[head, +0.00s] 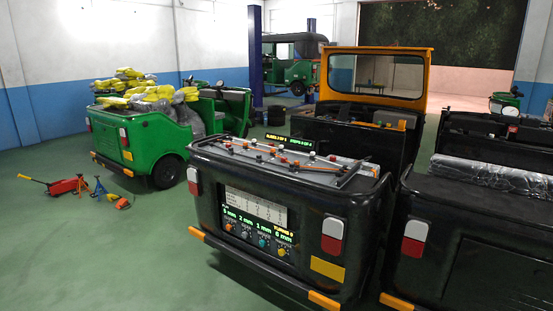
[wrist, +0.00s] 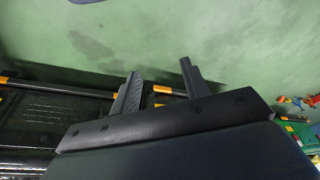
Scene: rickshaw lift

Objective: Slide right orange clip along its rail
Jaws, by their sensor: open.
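The dark rickshaw in the middle of the head view carries a grey board (head: 318,161) on its rear top, with rails and several small orange and red pieces. Small orange clips (head: 284,160) sit along it; they are too small to tell which one is the right clip or where it stands on its rail. My gripper (wrist: 160,72) shows only in the wrist view.
A panel with green figures and several knobs (head: 254,237) is on the rickshaw's rear face. A second dark rickshaw (head: 468,235) stands close on the right. A green loaded cart (head: 137,137) and a red jack (head: 68,185) are at left. Green floor (head: 110,255) is free at front left.

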